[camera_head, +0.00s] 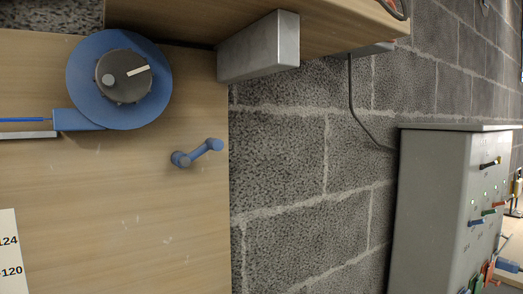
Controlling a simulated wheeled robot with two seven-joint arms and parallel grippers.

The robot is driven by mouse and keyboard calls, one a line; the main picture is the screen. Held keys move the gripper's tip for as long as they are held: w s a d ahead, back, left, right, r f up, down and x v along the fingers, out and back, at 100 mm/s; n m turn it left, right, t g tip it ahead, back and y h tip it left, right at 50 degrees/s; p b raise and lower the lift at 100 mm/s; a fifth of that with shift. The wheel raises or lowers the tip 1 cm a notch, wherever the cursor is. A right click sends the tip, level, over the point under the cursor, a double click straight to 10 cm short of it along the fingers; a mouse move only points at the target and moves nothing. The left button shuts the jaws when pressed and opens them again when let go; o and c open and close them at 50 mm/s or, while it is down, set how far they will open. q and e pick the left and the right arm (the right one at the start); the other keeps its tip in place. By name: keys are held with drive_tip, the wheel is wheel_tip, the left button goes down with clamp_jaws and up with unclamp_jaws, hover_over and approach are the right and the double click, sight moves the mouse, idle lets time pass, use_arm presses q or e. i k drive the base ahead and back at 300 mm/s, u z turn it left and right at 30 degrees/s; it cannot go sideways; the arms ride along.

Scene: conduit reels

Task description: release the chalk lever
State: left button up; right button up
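No lever that I can tell to be chalk-coloured shows. A light grey cabinet (428,215) at the right has several small coloured handles on its side. Among them are a black handle (489,164), a green handle (488,212) and a blue handle (475,222). More handles crowd the bottom right and are too small to tell apart. A blue crank-like handle (205,148) sits on a wooden panel at the left. Neither of my grippers can be made out.
The wooden panel (120,215) also carries a blue disc (82,70) with a dark knob (124,88). A grey metal block (255,52) juts out at the top. A dark cable (353,105) runs along the grey block wall (285,150). The view is turned sideways.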

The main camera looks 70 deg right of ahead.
sight(212, 144)
drive_tip(key=z, duration=0.5)
drive_tip(key=k, duration=0.95)
drive_tip(key=z, duration=0.3)
